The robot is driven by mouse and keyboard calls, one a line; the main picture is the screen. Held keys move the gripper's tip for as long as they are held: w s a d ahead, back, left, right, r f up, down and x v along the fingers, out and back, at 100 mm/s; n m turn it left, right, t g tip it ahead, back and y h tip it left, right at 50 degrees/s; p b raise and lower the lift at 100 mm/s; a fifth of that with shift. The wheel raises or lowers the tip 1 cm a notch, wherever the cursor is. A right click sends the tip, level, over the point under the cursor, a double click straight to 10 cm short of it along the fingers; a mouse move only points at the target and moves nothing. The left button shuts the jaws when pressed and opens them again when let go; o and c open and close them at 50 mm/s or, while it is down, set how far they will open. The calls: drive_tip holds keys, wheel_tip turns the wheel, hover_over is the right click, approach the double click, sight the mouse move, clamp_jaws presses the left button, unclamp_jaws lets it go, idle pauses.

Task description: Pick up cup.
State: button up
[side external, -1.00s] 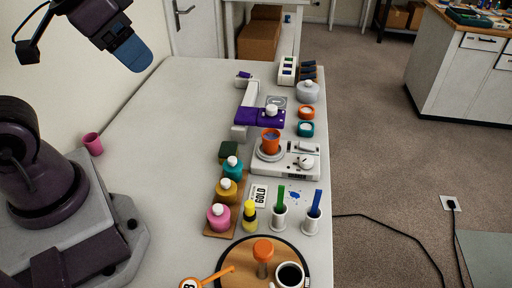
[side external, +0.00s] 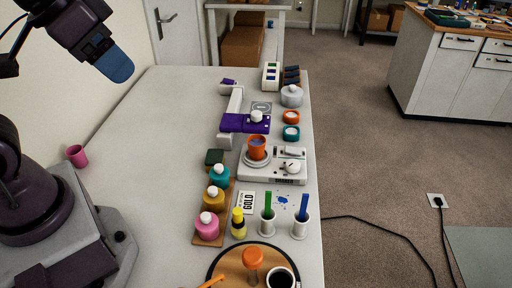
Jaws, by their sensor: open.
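An orange cup (side external: 257,147) with bluish contents stands upright on the round plate of a white stirrer or scale device (side external: 272,173) at the table's middle right. A pink cup (side external: 77,155) stands by the wall at the far left, near my arm's base. A white mug of dark liquid (side external: 281,278) sits on the round wooden tray at the bottom. My gripper (side external: 116,66) is high at the upper left, well away from all the cups, and holds nothing visible. Its fingers overlap from this side, so the gap between them is hidden.
White holders with a green and a blue stick (side external: 301,222) stand in front. A purple-topped apparatus (side external: 245,123) stands behind. The table's left half (side external: 160,150) is clear.

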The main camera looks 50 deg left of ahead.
drive_tip(key=shift+o, duration=1.4)
drive_tip(key=shift+d, duration=0.1)
